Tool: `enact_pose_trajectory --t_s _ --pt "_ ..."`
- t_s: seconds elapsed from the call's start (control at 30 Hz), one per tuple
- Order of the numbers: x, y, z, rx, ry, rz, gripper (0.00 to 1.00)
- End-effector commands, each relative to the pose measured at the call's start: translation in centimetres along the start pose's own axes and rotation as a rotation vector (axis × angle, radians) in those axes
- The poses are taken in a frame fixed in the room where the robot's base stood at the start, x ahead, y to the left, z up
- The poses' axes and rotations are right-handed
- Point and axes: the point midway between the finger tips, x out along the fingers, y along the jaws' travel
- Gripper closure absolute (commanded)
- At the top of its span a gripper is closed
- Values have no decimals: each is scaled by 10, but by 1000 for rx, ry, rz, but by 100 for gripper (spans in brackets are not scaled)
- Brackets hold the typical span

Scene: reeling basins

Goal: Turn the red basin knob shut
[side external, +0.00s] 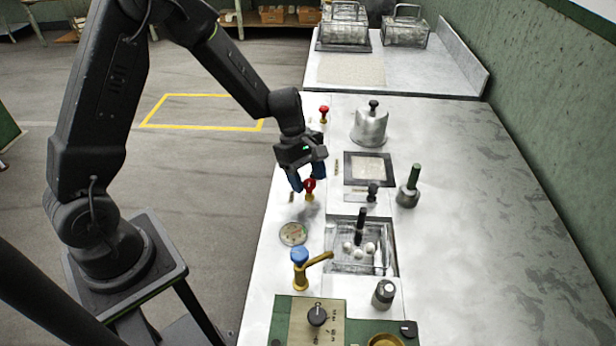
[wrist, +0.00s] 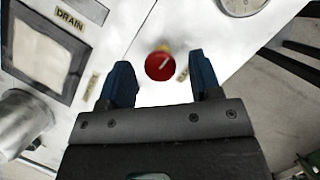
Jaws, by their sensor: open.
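A red knob (side external: 309,186) on a brass stem stands on the white counter in the side external view. My gripper (side external: 308,184) is over it, with its blue fingers spread. In the wrist view the red knob (wrist: 160,66) shows a white line on its top, slanting up to the right. It lies between and slightly beyond the tips of my gripper (wrist: 162,75), with a gap on both sides. A second red knob (side external: 323,110) stands farther back on the counter, near a square recessed basin (side external: 347,170).
A glass-walled basin (side external: 330,262) holds several white cocoons. A blue-topped brass tap (side external: 300,258), a round dial (side external: 293,234), a green-handled tool (side external: 411,184) and a metal bell-shaped cover (side external: 369,126) stand around. The counter's right side is clear.

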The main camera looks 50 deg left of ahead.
Motion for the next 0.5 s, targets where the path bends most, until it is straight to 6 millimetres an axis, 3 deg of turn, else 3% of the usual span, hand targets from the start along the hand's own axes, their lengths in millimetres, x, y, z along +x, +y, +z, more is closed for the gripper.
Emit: enact_pose_trajectory --t_s 0.33,0.5 --pt "3 0 0 1 1 1 43" --pt "3 0 0 1 1 1 59"
